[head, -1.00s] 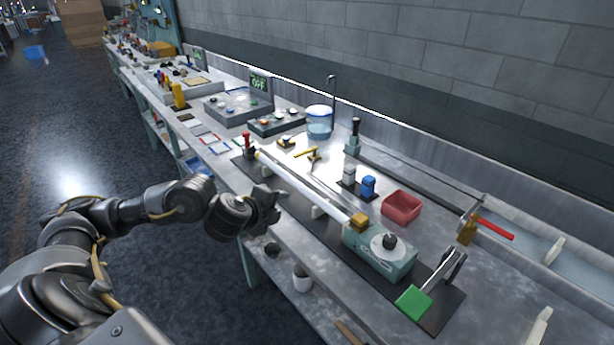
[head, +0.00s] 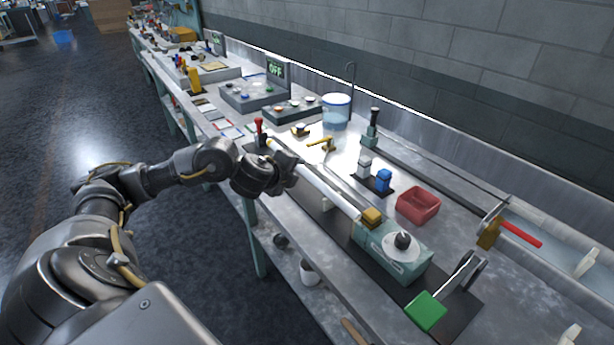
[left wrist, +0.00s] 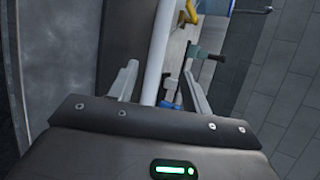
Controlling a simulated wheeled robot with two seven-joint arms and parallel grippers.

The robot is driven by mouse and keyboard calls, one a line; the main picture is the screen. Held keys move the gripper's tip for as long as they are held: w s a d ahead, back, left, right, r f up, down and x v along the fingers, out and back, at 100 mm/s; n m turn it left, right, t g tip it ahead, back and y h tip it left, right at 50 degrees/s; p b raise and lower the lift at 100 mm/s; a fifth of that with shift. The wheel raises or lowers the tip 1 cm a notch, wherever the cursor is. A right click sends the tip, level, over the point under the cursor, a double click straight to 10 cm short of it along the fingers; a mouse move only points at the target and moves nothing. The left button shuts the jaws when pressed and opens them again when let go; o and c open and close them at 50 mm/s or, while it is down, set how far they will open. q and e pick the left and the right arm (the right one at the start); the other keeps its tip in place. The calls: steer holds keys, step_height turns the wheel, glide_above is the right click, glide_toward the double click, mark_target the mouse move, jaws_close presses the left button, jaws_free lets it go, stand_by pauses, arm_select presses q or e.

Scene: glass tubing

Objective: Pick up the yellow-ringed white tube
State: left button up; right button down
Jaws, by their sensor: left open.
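The long white tube (head: 330,191) lies along the bench fixture, its near end at the brass-coloured chuck (head: 372,217) of a green lathe-like unit (head: 392,252). A small yellow part shows at its far end, partly behind my gripper. My left gripper (head: 291,172) is at the tube's far half, over the bench's front edge. In the left wrist view, the white tube (left wrist: 158,48) runs between the two spread fingers of the open left gripper (left wrist: 160,72). I cannot tell whether either finger touches it. My right gripper is not in view.
A red-handled post (head: 260,132) stands beyond the gripper. Behind the tube are a yellow-handled valve (head: 322,143), a blue-topped piece (head: 383,180) and a red bin (head: 418,205). A green paddle (head: 426,311) lies at the near end. A wall closes the back.

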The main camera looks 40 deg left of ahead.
mark_target(302, 171)
arm_select(q)
steer(key=x, duration=0.2)
steer(key=b+x, duration=0.1)
steer(key=x, duration=0.1)
steer(key=shift+w+a+f+b, duration=0.1)
steer(key=shift+a+f+b, duration=0.15)
steer(key=shift+f, duration=0.2)
steer(key=shift+w+f, duration=0.1)
steer(key=shift+w, duration=0.15)
steer(key=c, duration=0.5)
jaws_close()
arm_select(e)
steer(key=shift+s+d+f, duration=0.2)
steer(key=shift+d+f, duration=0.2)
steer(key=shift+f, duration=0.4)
